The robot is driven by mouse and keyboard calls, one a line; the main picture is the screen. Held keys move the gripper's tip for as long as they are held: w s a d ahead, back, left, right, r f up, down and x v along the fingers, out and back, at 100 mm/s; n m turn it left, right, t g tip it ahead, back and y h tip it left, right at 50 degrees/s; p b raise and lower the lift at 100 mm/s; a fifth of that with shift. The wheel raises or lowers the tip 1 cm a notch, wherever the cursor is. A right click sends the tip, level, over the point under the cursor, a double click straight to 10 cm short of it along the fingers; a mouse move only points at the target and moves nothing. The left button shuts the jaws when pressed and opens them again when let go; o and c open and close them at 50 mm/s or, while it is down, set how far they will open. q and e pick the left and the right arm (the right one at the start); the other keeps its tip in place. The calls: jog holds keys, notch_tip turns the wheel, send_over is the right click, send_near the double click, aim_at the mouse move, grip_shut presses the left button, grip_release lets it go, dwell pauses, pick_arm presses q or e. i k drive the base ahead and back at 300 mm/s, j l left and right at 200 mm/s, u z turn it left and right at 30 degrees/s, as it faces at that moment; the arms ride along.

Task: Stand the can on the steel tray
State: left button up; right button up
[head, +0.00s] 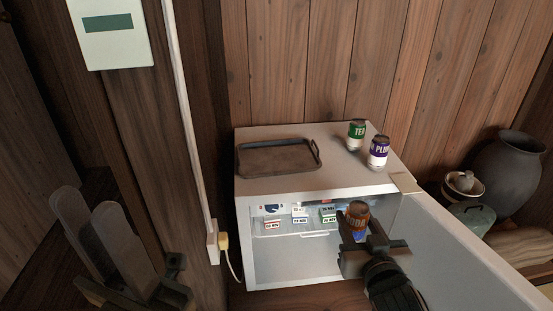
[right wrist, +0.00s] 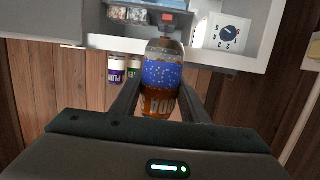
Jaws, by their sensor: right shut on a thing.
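My right gripper (head: 370,243) is shut on an orange and blue can (head: 357,215) with SODA lettering. It holds the can in front of the open fridge, right of its middle. In the right wrist view the can (right wrist: 163,75) sits between the two fingers (right wrist: 163,101). The dark steel tray (head: 278,157) lies empty on the left part of the fridge top, above and left of the held can in the head view. My left gripper (head: 86,200) is at the lower left, its two pale fingers apart and nothing between them.
A green TEA can (head: 356,134) and a purple PLUM can (head: 378,152) stand on the right of the white fridge (head: 243,215) top. The fridge door (head: 470,245) is swung open to the right. Small packs (head: 300,215) are inside. A plug and cord (head: 224,241) are at left.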

aim_at(278, 158)
jog(key=i+j, duration=0.1)
jog(key=j, duration=0.4)
jog(key=i+j+z, duration=0.1)
jog(key=j, duration=1)
jog(key=i+z, duration=0.05)
